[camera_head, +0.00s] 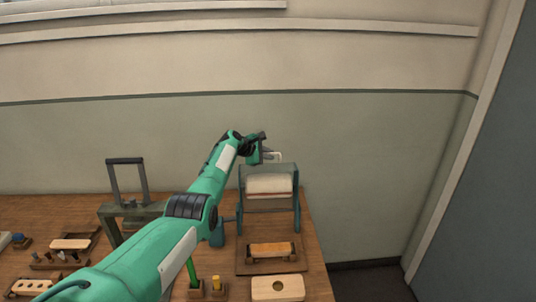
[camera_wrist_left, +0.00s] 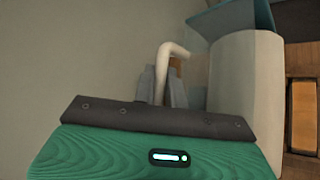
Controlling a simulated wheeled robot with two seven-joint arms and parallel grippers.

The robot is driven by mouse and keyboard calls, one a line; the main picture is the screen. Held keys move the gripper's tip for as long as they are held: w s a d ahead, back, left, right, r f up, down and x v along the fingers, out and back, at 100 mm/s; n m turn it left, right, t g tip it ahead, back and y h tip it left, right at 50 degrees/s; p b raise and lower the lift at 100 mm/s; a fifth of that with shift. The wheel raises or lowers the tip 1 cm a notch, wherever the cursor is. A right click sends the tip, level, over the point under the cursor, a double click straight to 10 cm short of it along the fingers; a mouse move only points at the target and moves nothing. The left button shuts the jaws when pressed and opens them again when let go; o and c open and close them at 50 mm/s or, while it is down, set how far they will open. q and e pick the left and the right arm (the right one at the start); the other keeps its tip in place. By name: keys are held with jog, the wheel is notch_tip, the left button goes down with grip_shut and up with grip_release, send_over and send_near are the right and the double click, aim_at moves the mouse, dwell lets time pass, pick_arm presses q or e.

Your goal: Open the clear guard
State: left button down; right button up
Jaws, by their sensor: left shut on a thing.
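My left gripper (camera_head: 268,156) is high at the back right, just above a teal-posted stand (camera_head: 297,205) with a pale roller-like body (camera_head: 269,184). It is shut on a white bent handle (camera_head: 277,156). In the left wrist view the handle (camera_wrist_left: 172,52) rises from between the grey fingers (camera_wrist_left: 162,88) and bends over to the right. The pale body (camera_wrist_left: 246,85) and a teal plate (camera_wrist_left: 232,20) are close on the right there. My right gripper is not in view.
A dark frame with an upright loop (camera_head: 127,178) stands left of my arm. Wooden blocks in trays (camera_head: 272,250), a pale block with a hole (camera_head: 278,288) and small pegs (camera_head: 216,284) lie in front on the wooden table (camera_head: 312,240). The wall is close behind.

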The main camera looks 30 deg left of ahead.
pick_arm(q)
jog(key=shift+w+a, duration=0.1)
jog(key=shift+w, duration=0.1)
dwell(0.3)
jog(key=c, duration=1.5)
grip_release()
jog(key=shift+o, duration=0.2)
jog(key=shift+s, duration=0.1)
